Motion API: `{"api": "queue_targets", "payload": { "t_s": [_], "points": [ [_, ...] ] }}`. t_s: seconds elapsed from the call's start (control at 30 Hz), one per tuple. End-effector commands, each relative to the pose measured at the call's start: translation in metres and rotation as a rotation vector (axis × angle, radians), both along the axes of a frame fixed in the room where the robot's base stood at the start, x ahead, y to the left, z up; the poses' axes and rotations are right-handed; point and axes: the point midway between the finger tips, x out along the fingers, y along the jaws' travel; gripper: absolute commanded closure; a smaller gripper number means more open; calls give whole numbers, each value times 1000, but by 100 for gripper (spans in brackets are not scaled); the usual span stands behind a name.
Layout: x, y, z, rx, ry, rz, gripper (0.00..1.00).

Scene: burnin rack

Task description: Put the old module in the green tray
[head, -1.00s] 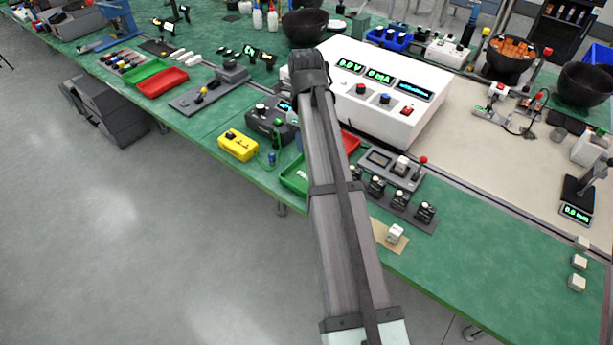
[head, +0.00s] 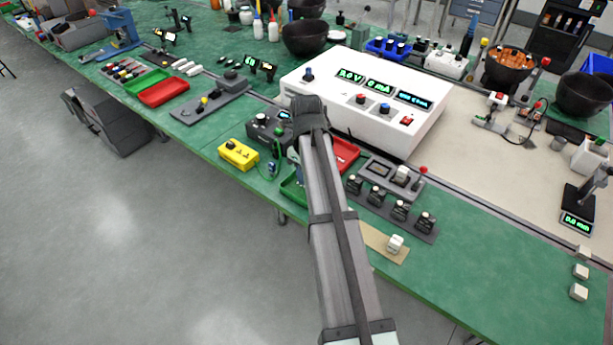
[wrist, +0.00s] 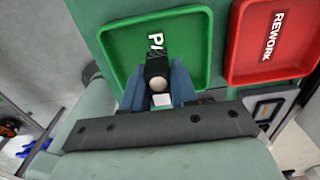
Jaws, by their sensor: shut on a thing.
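My gripper (wrist: 160,92) is shut on a small dark module (wrist: 157,66) with a pale round knob, held between its blue fingers. In the wrist view the module is over the near part of the green tray (wrist: 110,62), covering some of its white lettering. I cannot tell whether the module touches the tray floor. In the head view the green tray (head: 290,190) is mostly hidden behind my arm, and the gripper's jaws and the held module cannot be made out.
The red REWORK tray (wrist: 236,40) stands right beside the green tray; it also shows in the head view (head: 345,153). A rack with several dark modules (head: 399,209) is to the right. A yellow box (head: 238,154) is to the left. A white bench supply (head: 370,100) stands behind.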

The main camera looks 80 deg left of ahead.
Motion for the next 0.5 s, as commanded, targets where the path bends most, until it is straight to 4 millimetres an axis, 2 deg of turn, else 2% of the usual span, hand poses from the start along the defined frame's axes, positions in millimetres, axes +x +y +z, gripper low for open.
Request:
{"api": "queue_targets", "payload": {
  "t_s": [0.17, 0.5],
  "points": [
    [0, 0, -19, 0, 0, 0, 100],
    [0, 0, -21, 0, 0, 0, 100]
  ]
}}
